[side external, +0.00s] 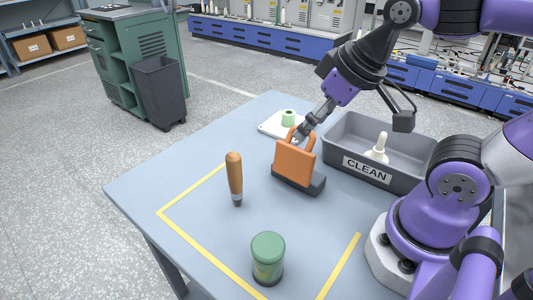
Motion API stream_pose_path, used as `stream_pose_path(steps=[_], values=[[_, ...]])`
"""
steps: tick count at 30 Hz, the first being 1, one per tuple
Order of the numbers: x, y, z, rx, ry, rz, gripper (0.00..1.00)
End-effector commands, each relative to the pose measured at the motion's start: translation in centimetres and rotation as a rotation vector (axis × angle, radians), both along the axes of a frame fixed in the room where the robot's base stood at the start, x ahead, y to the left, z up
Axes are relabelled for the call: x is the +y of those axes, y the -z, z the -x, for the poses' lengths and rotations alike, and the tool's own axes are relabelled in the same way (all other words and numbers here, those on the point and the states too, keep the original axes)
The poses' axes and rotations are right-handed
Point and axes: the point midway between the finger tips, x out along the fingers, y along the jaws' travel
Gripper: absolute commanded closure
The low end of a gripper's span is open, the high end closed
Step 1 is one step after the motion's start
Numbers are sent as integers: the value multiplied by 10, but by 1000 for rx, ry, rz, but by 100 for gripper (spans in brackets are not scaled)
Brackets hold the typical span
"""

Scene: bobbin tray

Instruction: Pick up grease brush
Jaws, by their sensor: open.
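What looks like the grease brush (235,178) stands upright on the table, with a brown wooden handle on top and a narrow dark lower end. It is inside the yellow tape outline, near the outline's far left side. My gripper (303,131) is open, to the right of the brush and higher, by the top of an orange block-like tool. Its fingers are small and partly hidden by that tool, so I cannot tell whether they touch it. The brush stands apart from my gripper, with nothing touching it.
The orange tool (295,163) on its dark base stands between brush and grey CLEAN bin (338,158), which holds a white bottle (379,149). A green-lidded jar (268,258) stands in front. A green roll (289,117) sits on a white pad (270,127) behind. Table left of the brush is clear.

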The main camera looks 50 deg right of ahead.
Motion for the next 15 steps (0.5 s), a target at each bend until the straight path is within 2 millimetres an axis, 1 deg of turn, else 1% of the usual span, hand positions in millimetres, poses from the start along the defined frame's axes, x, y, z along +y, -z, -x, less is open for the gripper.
stream_pose_path(steps=[6,9,12,15], values=[[41,-4,-44,63,-151,6,32],[60,-2,-60,81,-203,10,32],[70,3,-68,93,-231,13,32],[74,16,-75,96,-236,14,32]])
